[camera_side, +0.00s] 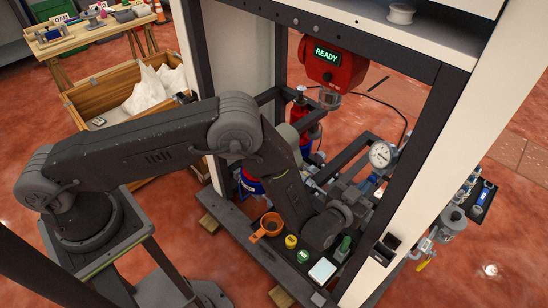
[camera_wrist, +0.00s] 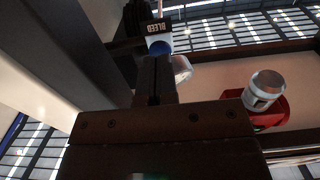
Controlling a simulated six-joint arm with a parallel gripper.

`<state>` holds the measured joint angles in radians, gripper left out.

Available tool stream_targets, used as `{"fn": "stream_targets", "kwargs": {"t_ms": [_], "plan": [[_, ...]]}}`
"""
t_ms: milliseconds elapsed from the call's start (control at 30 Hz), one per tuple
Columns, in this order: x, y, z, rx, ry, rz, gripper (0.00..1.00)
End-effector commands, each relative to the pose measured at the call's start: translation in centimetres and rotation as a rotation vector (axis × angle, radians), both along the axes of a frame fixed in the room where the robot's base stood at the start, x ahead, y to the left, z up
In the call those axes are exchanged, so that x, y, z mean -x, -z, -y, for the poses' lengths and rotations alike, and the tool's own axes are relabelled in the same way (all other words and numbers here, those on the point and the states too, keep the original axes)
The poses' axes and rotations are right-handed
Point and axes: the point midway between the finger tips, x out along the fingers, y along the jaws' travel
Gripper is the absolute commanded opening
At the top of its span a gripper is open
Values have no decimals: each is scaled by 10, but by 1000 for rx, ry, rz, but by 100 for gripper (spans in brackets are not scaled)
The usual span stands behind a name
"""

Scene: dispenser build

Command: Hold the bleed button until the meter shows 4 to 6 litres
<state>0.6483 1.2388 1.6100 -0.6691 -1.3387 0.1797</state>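The red meter (camera_side: 333,65) hangs in the frame, and its display (camera_side: 327,56) reads READY in green, with no litre figure. In the wrist view a black label (camera_wrist: 158,28) reads BLEED above a blue button (camera_wrist: 159,47). My gripper (camera_wrist: 156,62) points up at the button with its fingers together and nothing between them. The tips overlap the button's lower edge in the picture; I cannot tell whether they touch it. In the side view I cannot make out the fingers or the button.
A dial gauge (camera_side: 381,155) and piping stand right of my wrist. A wooden crate (camera_side: 88,93) is behind my arm. In the wrist view a silver cylinder (camera_wrist: 265,88) is on the right.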

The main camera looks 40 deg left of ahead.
Motion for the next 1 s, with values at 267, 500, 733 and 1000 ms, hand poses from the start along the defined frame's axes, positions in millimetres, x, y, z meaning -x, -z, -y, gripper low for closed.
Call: {"fn": "stream_targets", "kwargs": {"t_ms": [267,500,733,1000], "plan": [[-4,0,0,0,-1,0,0],[-8,0,0,0,-1,0,0],[-11,1,0,0,0,-1,0],[-16,1,0,0,0,-1,0]]}}
